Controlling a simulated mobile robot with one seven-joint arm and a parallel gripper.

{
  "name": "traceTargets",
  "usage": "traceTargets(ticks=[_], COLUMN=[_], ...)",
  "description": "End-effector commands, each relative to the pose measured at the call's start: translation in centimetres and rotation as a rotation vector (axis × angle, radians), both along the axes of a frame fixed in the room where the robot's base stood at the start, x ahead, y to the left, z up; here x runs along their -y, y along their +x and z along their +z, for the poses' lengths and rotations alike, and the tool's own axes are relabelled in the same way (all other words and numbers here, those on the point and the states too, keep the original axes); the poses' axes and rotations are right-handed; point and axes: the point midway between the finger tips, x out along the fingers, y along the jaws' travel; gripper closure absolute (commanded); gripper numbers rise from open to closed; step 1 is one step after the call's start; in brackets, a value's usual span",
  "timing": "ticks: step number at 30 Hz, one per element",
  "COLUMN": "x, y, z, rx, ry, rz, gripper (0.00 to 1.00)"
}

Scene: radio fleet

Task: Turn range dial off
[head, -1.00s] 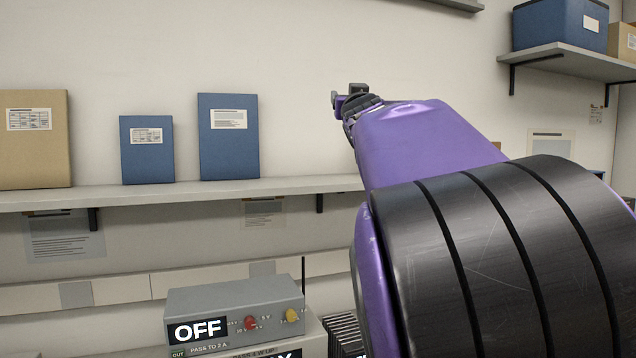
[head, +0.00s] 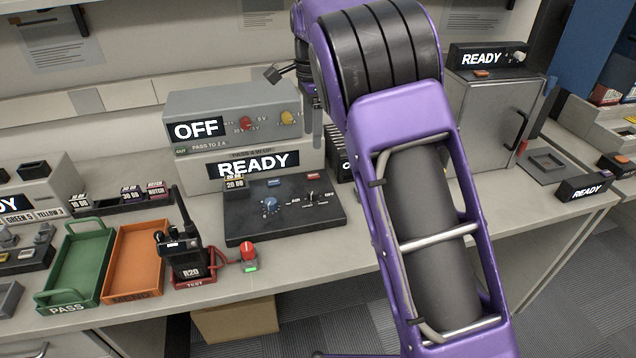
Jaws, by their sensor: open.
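A black test panel (head: 285,212) lies on the bench in front of the grey boxes. It carries a blue round dial (head: 270,205) with a light pointer and, to its right, a small switch (head: 312,197) with AIR and OFF lettering. Which way the blue dial points is too small to tell. No readable label names a range dial. My gripper (head: 311,125) shows only partly, beside my purple arm and in front of the right end of the grey boxes. It is open, above and behind the panel, apart from the dial. My forearm hides most of it.
A grey unit (head: 232,103) reading OFF, with red and yellow knobs, sits on a box reading READY (head: 253,164). A radio (head: 184,252), red button (head: 247,252), green tray (head: 75,262) and orange tray (head: 134,262) stand left. Another READY unit (head: 488,57) is at right.

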Motion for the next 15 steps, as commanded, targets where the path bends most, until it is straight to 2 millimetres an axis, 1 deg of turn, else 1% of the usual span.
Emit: traceTargets(ticks=[5, 15], x=[0.0, 0.1], y=[-0.1, 0.0], z=[-2.7, -10.2], rx=[-0.002, -0.001], ry=[-0.002, -0.003], rz=[0.0, 0.002], gripper=[0.33, 0.33])
